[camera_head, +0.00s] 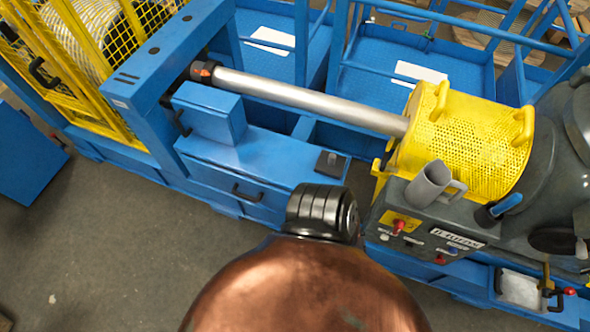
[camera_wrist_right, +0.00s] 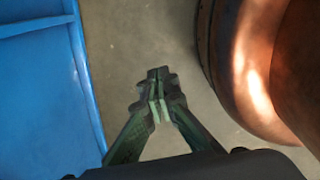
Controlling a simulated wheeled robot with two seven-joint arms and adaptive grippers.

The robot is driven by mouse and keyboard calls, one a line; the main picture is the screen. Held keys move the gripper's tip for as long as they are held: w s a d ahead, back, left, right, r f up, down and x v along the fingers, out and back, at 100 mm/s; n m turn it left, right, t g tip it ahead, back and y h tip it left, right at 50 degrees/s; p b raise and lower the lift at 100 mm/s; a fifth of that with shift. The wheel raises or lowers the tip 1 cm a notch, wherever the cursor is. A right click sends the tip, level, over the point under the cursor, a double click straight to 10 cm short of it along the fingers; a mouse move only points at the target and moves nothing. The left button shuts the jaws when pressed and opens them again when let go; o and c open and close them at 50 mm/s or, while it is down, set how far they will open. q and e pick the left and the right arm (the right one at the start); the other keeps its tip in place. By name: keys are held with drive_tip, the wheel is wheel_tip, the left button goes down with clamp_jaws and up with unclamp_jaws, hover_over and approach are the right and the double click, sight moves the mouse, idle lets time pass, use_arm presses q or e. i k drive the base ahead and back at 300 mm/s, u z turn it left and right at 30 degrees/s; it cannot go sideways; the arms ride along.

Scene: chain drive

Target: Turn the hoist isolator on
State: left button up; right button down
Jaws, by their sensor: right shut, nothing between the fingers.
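A red knob on a yellow plate (camera_head: 399,225), which looks like a rotary isolator, sits on the dark control panel (camera_head: 405,201) at centre right in the head view. The knob is too small to tell which way it points. I cannot tell whether it is the hoist isolator, as the lettering is not readable. My right gripper (camera_wrist_right: 158,72) shows in the right wrist view, its fingers together and empty, above bare floor. Neither gripper shows in the head view.
The blue machine frame (camera_head: 240,155) carries a steel shaft (camera_head: 310,101) and a yellow perforated guard (camera_head: 465,145). A copper-coloured rounded body (camera_head: 305,290) with a black ribbed cap fills the bottom middle. In the wrist view a blue panel (camera_wrist_right: 45,90) stands left of the gripper, over grey floor.

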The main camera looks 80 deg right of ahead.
sight(399, 224)
drive_tip(key=z, duration=2.1)
drive_tip(key=k, duration=0.2)
drive_tip(key=z, duration=1.7)
